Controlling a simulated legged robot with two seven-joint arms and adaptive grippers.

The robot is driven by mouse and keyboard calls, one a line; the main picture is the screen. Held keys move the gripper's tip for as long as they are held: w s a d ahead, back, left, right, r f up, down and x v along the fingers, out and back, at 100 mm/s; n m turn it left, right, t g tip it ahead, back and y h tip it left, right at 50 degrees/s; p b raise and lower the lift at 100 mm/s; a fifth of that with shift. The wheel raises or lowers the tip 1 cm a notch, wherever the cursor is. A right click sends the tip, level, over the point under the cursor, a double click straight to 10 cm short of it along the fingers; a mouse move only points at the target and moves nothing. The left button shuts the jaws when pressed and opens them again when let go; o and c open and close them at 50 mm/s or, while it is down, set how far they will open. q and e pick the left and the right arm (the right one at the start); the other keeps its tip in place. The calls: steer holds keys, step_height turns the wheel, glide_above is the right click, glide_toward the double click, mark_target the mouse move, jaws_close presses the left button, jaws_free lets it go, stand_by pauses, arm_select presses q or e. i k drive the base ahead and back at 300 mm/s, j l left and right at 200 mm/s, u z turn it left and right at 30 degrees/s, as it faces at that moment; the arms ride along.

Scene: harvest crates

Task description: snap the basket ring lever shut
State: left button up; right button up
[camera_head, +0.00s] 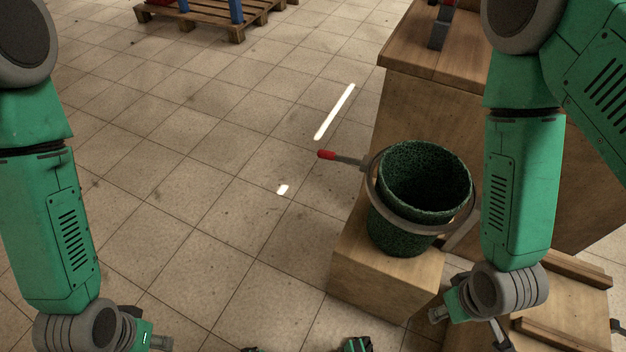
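A dark green speckled basket (408,237) stands upright on a low wooden block (382,290) at the right of centre. A grey metal ring (412,228) goes around the basket below its rim. The ring's lever (345,159), with a red tip (326,154), sticks out to the left, away from the basket wall. My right arm hangs to the right of the basket, and its gripper (497,335) is low, at the bottom edge and apart from the lever. My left arm hangs at the far left, far from the basket. The fingers of both grippers are cut off or unclear.
A tall wooden box (428,105) stands behind the basket, with a dark grey object (440,27) on top. A slatted wooden piece (560,335) lies at the bottom right. A pallet (205,17) is at the back left. The tiled floor (200,180) left of the lever is clear.

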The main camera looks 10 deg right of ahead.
mark_target(322, 154)
steer(key=i+z, duration=0.3)
steer(key=i+j+z, duration=0.25)
steer(key=j+z, duration=0.5)
steer(key=j, duration=0.1)
